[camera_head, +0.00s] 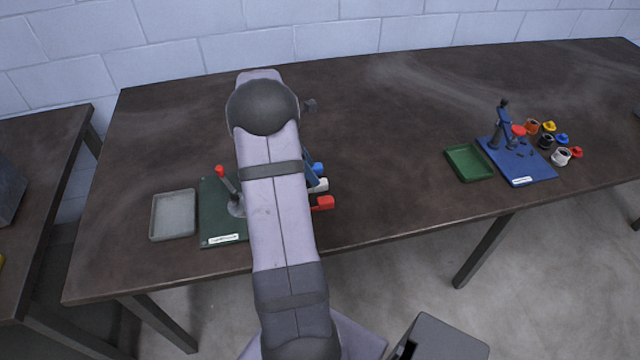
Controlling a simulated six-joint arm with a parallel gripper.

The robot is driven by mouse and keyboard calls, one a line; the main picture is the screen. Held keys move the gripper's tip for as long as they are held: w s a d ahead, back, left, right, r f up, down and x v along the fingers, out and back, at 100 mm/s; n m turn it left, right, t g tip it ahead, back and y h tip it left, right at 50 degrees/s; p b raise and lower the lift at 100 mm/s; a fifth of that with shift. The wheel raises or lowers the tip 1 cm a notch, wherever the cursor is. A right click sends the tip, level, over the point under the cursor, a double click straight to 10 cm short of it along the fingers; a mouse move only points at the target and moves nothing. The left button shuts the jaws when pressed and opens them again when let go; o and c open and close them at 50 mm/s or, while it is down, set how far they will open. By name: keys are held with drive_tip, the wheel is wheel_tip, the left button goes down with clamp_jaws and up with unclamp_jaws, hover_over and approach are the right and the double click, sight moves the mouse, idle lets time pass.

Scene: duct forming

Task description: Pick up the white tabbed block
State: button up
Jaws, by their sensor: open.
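The white tabbed block (319,185) lies on the near table just right of my arm. It sits between a blue block (318,168) and a red block (323,203), and its left part is hidden behind my arm. My arm crosses the middle of the head view and bends at a dark round joint at the top. My gripper is hidden behind the arm, so its place relative to the white block cannot be seen.
A dark green board (221,238) with a red-knobbed lever (228,182) is left of my arm, beside a grey tray (173,215). Far right stand a green tray (468,163), a blue board (520,170) and several small coloured pots. The table (400,150) between them is clear.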

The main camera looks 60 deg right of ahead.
sight(323, 186)
drive_tip(key=shift+p+x, duration=1.1)
drive_tip(key=shift+x, duration=1.7)
drive_tip(key=shift+d+r, duration=0.1)
drive_tip(key=shift+d, duration=0.05)
clamp_jaws()
